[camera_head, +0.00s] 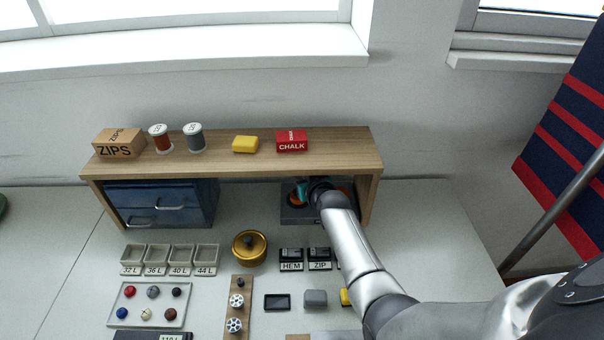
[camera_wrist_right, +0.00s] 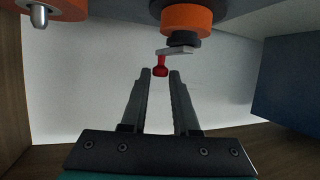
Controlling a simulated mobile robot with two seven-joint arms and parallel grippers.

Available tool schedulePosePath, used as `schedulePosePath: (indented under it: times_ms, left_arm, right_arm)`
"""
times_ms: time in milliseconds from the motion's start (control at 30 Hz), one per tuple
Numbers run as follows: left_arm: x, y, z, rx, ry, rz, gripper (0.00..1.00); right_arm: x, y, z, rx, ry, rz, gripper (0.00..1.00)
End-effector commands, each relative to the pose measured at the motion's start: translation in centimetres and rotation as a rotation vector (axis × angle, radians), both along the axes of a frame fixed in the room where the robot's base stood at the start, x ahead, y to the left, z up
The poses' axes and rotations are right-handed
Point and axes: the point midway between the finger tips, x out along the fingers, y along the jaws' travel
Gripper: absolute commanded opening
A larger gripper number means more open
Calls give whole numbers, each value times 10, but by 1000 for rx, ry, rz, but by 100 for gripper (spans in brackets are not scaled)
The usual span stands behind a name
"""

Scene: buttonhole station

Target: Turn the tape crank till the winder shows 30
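The tape winder (camera_head: 291,214) is a grey box with orange parts under the right end of the wooden shelf, partly hidden by my right arm. In the right wrist view an orange reel (camera_wrist_right: 187,18) has a grey crank arm (camera_wrist_right: 176,51) below it, ending in a red knob (camera_wrist_right: 160,71). My right gripper (camera_wrist_right: 160,72) has its fingers apart, with the knob at the gap between the fingertips; I cannot tell whether they touch it. No number on the winder is readable. My left gripper is out of view.
The wooden shelf (camera_head: 235,165) stands over the winder and a blue drawer unit (camera_head: 185,203). Another orange part with a metal peg (camera_wrist_right: 39,17) is at the wrist view's upper left. A gold tin (camera_head: 249,250) and HEM and ZIP blocks (camera_head: 291,260) stand in front.

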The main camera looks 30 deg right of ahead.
Motion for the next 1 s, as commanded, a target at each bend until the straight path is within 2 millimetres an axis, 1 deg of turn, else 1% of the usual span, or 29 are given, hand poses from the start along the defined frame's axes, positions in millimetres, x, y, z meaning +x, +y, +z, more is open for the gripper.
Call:
schedulePosePath:
  times_ms: [33, 200, 467, 633, 767, 1000]
  left_arm:
    - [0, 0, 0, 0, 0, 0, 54]
    - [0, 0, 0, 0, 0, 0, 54]
    - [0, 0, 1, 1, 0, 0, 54]
    - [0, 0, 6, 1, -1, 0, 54]
    - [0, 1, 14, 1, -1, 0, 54]
    - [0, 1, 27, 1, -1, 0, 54]
  right_arm:
    - [0, 0, 0, 0, 0, 0, 36]
    - [0, 0, 0, 0, 0, 1, 54]
    - [-1, 0, 0, 1, 1, 1, 54]
    - [-9, 2, 4, 1, 1, 1, 54]
    - [-23, 4, 11, 2, 2, 1, 54]
    - [-56, 9, 24, 1, 2, 1, 54]
